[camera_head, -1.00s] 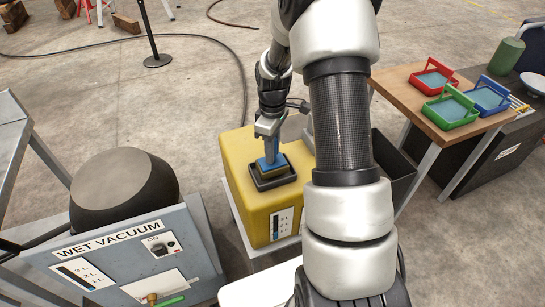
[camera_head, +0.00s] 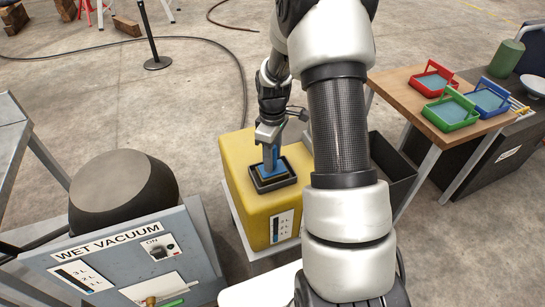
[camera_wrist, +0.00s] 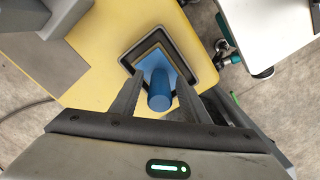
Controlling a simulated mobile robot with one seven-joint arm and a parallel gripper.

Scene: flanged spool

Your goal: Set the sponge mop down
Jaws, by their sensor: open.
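The sponge mop (camera_head: 271,160) has a blue handle and stands in a dark square tray (camera_head: 262,188) on top of the yellow box. In the wrist view the blue mop (camera_wrist: 159,92) stands inside the dark-rimmed tray (camera_wrist: 205,62), its round handle end toward the camera. My gripper (camera_head: 268,143) is just above the mop. In the wrist view my gripper's fingers (camera_wrist: 157,100) are apart, one on each side of the handle. Whether either finger touches the handle is hard to tell.
The yellow box (camera_head: 240,160) stands between the wet vacuum (camera_head: 125,250) at left and a dark bin (camera_head: 395,170) at right. A wooden table (camera_head: 440,110) at right holds red, green and blue trays. A white surface (camera_wrist: 270,30) lies beside the box.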

